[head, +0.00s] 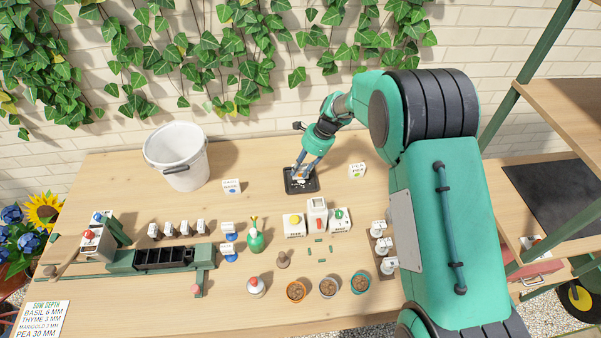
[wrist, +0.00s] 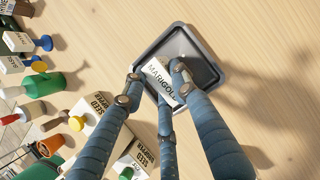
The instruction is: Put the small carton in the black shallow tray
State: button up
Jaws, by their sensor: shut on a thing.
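The small carton (wrist: 162,80), white with the word MARIGOLD partly readable, is between the fingers of my gripper (wrist: 155,82). In the head view, my gripper (head: 302,174) points down at the black shallow tray (head: 313,186), shut on the carton (head: 298,174). The carton is over the tray, tilted; in the wrist view it overlaps the lower left part of the tray (wrist: 208,50). I cannot tell whether it touches the tray floor. The fingers hide part of the carton.
White cards stand left (head: 231,186) and right (head: 357,170) of the tray. Seed boxes (head: 317,210) and a green bottle (head: 255,236) stand in front of it. A white bucket (head: 178,160) is at the back left. The table between bucket and tray is mostly clear.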

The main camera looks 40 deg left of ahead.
jog(key=shift+f, duration=1.1)
jog(key=shift+f, duration=0.15)
jog(key=o, duration=1.1)
jog(key=shift+p+v, duration=1)
jog(key=shift+v, duration=5.15)
jog(key=shift+w, duration=0.1)
